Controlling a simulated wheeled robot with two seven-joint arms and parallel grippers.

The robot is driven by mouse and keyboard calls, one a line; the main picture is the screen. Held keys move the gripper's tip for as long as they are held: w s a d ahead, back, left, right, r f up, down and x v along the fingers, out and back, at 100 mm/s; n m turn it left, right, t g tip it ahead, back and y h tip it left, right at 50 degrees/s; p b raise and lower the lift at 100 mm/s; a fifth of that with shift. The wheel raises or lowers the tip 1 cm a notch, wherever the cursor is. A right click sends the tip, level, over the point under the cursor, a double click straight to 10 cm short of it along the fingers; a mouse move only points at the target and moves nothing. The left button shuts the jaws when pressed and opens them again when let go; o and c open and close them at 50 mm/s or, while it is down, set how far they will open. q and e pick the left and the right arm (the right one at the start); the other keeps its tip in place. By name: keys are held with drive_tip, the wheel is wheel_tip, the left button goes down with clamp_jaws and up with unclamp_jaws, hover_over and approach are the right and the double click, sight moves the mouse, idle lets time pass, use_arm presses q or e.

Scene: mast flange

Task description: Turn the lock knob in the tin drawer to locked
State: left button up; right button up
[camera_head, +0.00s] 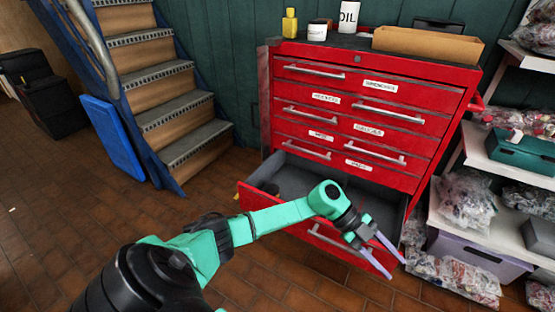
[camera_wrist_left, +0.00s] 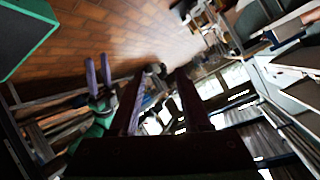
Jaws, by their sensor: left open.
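A red tool chest (camera_head: 264,100) has one lower drawer (camera_head: 245,192) pulled out, its grey inside partly showing. A small dark item (camera_head: 271,188) sits at its left. I cannot tell whether this is the tin drawer, and I make out no lock knob in it. My left gripper (camera_head: 391,262) is open, its lilac fingers above the drawer's front right; my arm crosses over the drawer. In the left wrist view its dark fingers (camera_wrist_left: 158,100) are apart with nothing between them. Green parts with lilac fingers there look like my right gripper (camera_wrist_left: 99,75); its opening is unclear.
A yellow bottle (camera_head: 290,23), a white jar (camera_head: 317,32), an oil can (camera_head: 349,16) and a cardboard tray (camera_head: 428,45) stand on the chest. Stairs (camera_head: 160,90) rise at left. Shelves (camera_head: 520,155) with bagged goods stand close at right.

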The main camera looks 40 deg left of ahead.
use_arm(q)
drive_tip(key=w+a+r+n+t+p, duration=0.1)
drive_tip(key=w+a+n+t+p, duration=0.2)
drive_tip(key=w+n+t+p, duration=0.25)
drive_tip(key=a+f+n+t+y+p, duration=0.3)
drive_tip(key=a+f+n+t+y, duration=0.1)
drive_tip(key=a+f+n+t, duration=0.15)
drive_tip(key=s+a+f+n+g+y+p, duration=0.4)
drive_tip(key=s+a+f+n+y+p, duration=0.2)
drive_tip(key=s+a+f, duration=0.6)
drive_tip(key=s+f+y, duration=0.1)
drive_tip(key=s+f, duration=0.1)
drive_tip(key=s, duration=0.2)
drive_tip(key=shift+s+a+n, duration=0.15)
drive_tip(key=shift+n, duration=0.15)
use_arm(e)
wheel_tip(320, 180, up, 16)
drive_tip(key=a, duration=0.1)
drive_tip(key=shift+s+a, duration=0.2)
drive_tip(key=shift+s, duration=0.1)
use_arm(q)
drive_tip(key=shift+f, duration=0.1)
